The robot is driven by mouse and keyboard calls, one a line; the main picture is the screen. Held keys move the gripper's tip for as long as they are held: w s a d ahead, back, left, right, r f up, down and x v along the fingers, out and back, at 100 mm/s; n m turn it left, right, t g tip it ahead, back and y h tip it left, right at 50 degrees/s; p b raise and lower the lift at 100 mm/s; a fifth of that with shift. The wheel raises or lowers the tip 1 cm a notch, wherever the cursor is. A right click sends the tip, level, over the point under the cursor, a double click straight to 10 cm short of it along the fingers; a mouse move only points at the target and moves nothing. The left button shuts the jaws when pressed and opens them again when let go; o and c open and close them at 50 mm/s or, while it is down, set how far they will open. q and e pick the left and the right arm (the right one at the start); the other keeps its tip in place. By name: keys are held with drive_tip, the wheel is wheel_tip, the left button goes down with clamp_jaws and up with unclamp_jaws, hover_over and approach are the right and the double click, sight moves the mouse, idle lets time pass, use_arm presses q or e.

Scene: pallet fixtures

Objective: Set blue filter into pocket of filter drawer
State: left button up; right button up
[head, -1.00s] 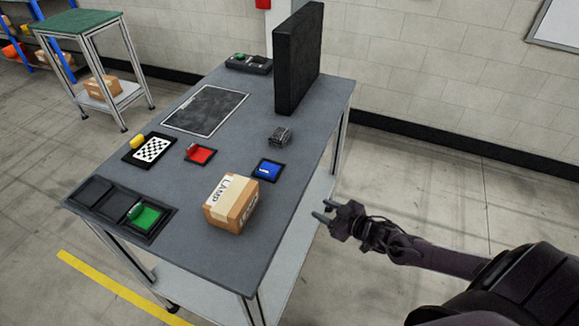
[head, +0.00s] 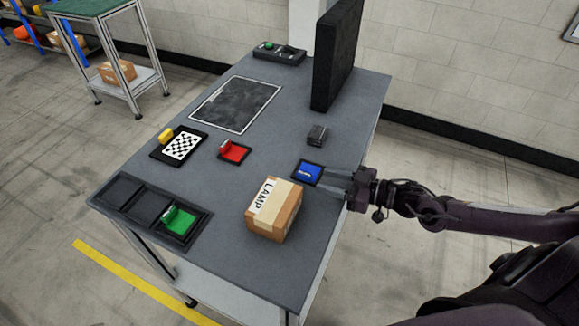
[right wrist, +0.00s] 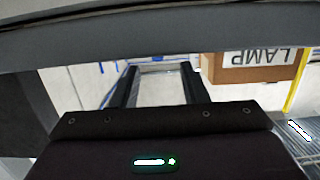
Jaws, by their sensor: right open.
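The blue filter (head: 310,171) lies flat in a dark square holder near the table's right edge in the head view. The filter drawer (head: 133,212) is a black tray with three pockets at the table's front left corner. A green filter (head: 177,218) with a raised tab sits in its rightmost pocket; the other two pockets look empty. My right gripper (head: 332,183) is open, its fingers pointing left just beside the blue filter, with nothing held. The right wrist view shows the two dark fingers apart (right wrist: 160,78). My left gripper is out of view.
A cardboard LAMP box (head: 278,222) stands between the blue filter and the drawer. A red piece (head: 234,152), a checkered board (head: 183,146) and a small dark block (head: 317,135) lie farther back. A tall black panel (head: 337,60) stands at the back right.

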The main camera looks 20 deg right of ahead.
sight(312, 177)
drive_tip(key=shift+w+a, duration=0.45)
drive_tip(key=shift+w, duration=0.05)
drive_tip(key=shift+w+a, duration=0.2)
drive_tip(key=shift+w, duration=0.05)
drive_tip(key=shift+f, duration=0.1)
drive_tip(key=shift+p+x, duration=0.35)
drive_tip(key=shift+x, duration=0.6)
drive_tip(key=x, duration=0.3)
drive_tip(key=shift+w+f+p, duration=0.2)
drive_tip(key=shift+p, duration=0.15)
drive_tip(key=shift+w+f, duration=0.1)
drive_tip(key=c, duration=0.8)
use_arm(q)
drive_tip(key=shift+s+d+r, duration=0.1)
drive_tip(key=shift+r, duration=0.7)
use_arm(e)
clamp_jaws()
